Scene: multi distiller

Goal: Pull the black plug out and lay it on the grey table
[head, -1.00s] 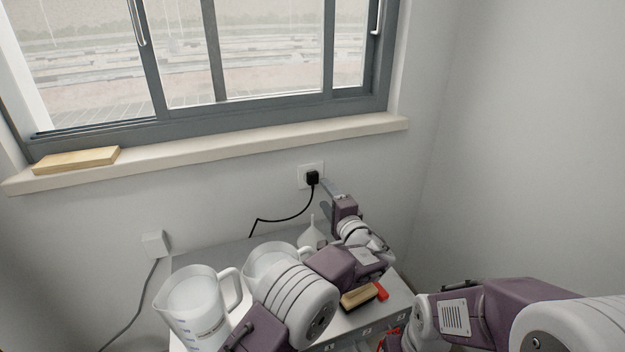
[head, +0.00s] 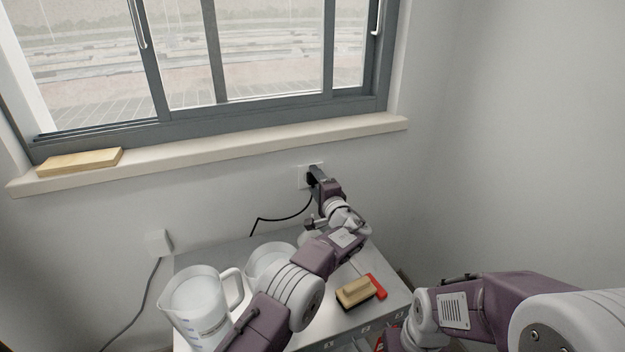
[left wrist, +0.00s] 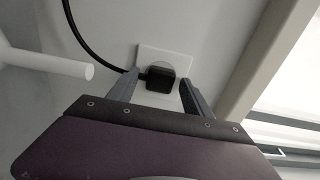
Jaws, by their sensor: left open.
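The black plug (left wrist: 160,79) sits in the white wall socket (left wrist: 177,59) with its black cord running off to the left. In the head view the plug (head: 310,178) is partly hidden by my left gripper (head: 315,173), which is up against the socket area. In the left wrist view my left gripper (left wrist: 160,92) is open, with one finger on each side of the plug. I cannot tell whether the fingers touch it. The grey table (head: 345,318) stands below, against the wall. My right arm shows at the lower right, but its gripper is not clearly visible.
Two white measuring jugs (head: 200,307) (head: 268,262) stand on the table's left part. A wooden-backed brush (head: 355,292) and a red object (head: 377,286) lie on its right part. A white plug (head: 159,243) with a grey cord is on the left wall. The window sill (head: 230,152) juts out above.

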